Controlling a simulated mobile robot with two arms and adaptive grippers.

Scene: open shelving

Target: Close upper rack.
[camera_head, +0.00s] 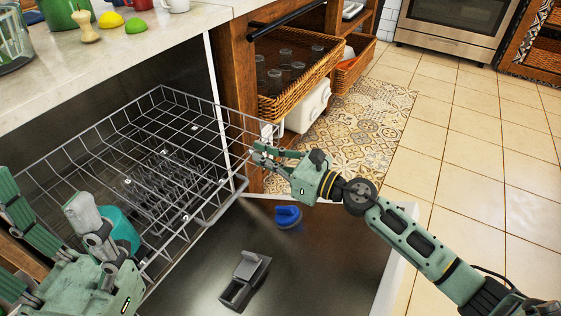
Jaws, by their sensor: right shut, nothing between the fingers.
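The upper rack (165,100) is a grey wire basket, pulled out of the dishwasher above its open door (270,240). My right gripper (262,152) is shut and empty by the rack's right front corner; I cannot tell whether it touches the wire. My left gripper (45,215) is in the lower left, in front of the rack's left side, its fingers spread apart. A teal cup (120,230) shows behind the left gripper, partly hidden by it.
A blue object (288,216) and a grey dispenser part (245,278) are on the open door. Wooden shelving with a wicker basket (300,70) of glasses stands to the right. A counter (110,55) with kitchen items is above left. Tiled floor (470,140) is clear at right.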

